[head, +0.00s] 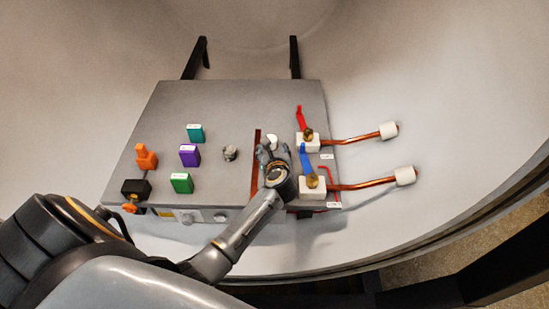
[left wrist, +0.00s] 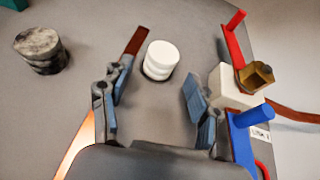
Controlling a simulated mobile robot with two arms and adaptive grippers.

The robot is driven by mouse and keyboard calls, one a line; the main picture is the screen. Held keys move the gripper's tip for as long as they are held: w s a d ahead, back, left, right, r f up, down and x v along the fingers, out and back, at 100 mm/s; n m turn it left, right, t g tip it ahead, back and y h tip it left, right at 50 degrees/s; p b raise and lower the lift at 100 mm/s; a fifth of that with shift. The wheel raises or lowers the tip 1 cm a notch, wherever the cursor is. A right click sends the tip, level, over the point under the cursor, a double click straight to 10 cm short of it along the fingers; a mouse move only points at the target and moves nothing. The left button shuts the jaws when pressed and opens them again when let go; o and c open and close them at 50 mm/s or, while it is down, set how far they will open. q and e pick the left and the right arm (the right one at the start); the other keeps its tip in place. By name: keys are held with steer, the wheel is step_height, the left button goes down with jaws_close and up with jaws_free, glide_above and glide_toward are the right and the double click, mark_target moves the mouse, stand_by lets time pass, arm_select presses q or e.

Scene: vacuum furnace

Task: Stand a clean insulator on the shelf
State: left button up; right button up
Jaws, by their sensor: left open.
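A clean white ribbed insulator (head: 272,141) stands upright on the grey shelf (head: 225,100); it also shows in the left wrist view (left wrist: 160,60). A second insulator (head: 230,152), stained grey and dark, stands to its left and also shows in the left wrist view (left wrist: 42,50). My left gripper (head: 273,153) reaches over the shelf from the front. In the left wrist view its open fingers (left wrist: 158,78) lie either side of the white insulator's line, with the insulator just beyond the tips. I cannot tell whether they touch it. My right gripper is not in view.
Close right stand white blocks (head: 312,188) with brass nuts, red (head: 300,118) and blue (head: 305,158) handles, and copper rods. A brown strip (head: 255,160) lies left of the gripper. Teal (head: 195,133), purple (head: 189,155) and green (head: 181,183) blocks stand left. The back is clear.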

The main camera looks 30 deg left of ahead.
arm_select(q)
steer(key=v, duration=0.8)
steer(key=shift+s+b, duration=0.1)
steer(key=shift+b, duration=0.3)
steer(key=shift+s+d+r, duration=0.25)
steer(key=shift+s+d, duration=0.05)
steer(key=shift+s, duration=0.05)
